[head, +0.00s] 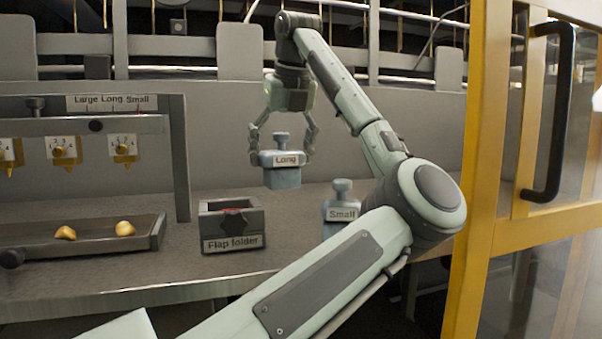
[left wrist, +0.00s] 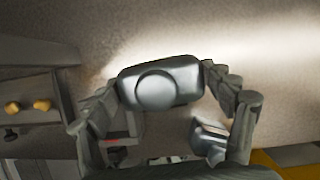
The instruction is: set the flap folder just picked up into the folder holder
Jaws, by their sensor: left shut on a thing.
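My left gripper (head: 283,155) points down and is shut on the blue-grey flap folder labelled "Long" (head: 284,179). The folder is upright, with its knob between the fingers. In the left wrist view the folder (left wrist: 160,84) shows from above between the two fingers of the gripper (left wrist: 162,92). The folder holder (head: 232,243), a dark open box labelled "Flap folder", stands on the bench nearer the camera and left of the held folder. A dark star-shaped knob and some red show in its opening. The folder is outside the holder. My right gripper is not in view.
A second folder labelled "Small" (head: 341,190) stands on the bench right of the holder, partly behind my arm. A tray (head: 155,232) with two yellow pieces lies at left, below a rail with several dials (head: 64,150). A yellow-framed door (head: 487,150) stands at right.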

